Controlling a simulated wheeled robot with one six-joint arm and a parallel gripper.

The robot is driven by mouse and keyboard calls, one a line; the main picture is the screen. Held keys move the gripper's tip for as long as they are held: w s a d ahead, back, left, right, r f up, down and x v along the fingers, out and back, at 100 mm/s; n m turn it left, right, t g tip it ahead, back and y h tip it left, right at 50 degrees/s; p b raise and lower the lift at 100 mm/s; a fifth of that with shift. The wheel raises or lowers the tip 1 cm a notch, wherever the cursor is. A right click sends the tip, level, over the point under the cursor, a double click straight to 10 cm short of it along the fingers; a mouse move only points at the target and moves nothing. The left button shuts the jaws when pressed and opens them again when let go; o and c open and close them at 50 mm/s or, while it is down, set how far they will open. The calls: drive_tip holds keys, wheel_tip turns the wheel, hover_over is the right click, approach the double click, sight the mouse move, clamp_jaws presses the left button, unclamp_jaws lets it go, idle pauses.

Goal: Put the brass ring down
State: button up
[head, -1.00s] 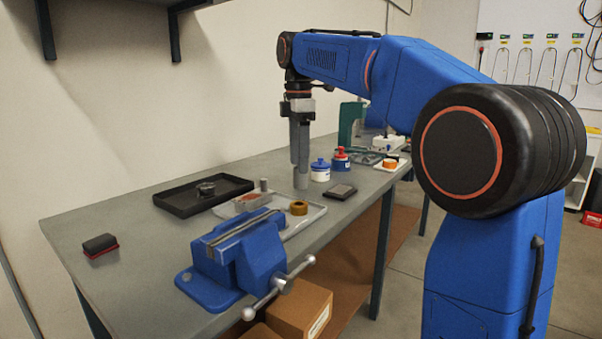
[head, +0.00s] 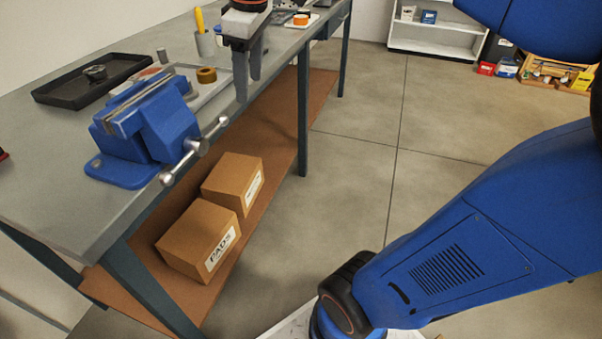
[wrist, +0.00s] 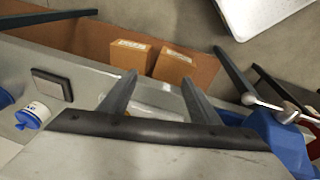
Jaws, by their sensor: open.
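The brass ring (head: 206,75) lies on the right part of a shallow light-grey tray (head: 217,90), behind the blue vise, in the head view. My gripper (head: 248,85) is open and empty, its two fingers pointing down to the right of the ring and apart from it, near the table's front edge. In the wrist view my gripper (wrist: 160,82) shows its two fingers spread with nothing held between them. The ring is mostly hidden behind the gripper body there.
The blue vise (head: 150,125) with its handle stands at the table's front edge. A black tray (head: 60,92) holding a dark round part lies behind it. Cardboard boxes (head: 198,240) sit on the lower shelf. A blue-and-white jar (wrist: 35,113) and a dark flat block (wrist: 52,84) are on the table.

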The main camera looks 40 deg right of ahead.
drive_tip(key=s+d+f+m+t, duration=0.2)
drive_tip(key=s+f+m, duration=0.6)
drive_tip(key=s+f, duration=0.7)
wheel_tip(320, 180, down, 3)
drive_tip(key=shift+s+f+m, duration=0.15)
drive_tip(key=shift+s+m, duration=0.15)
drive_tip(key=shift+s, duration=0.05)
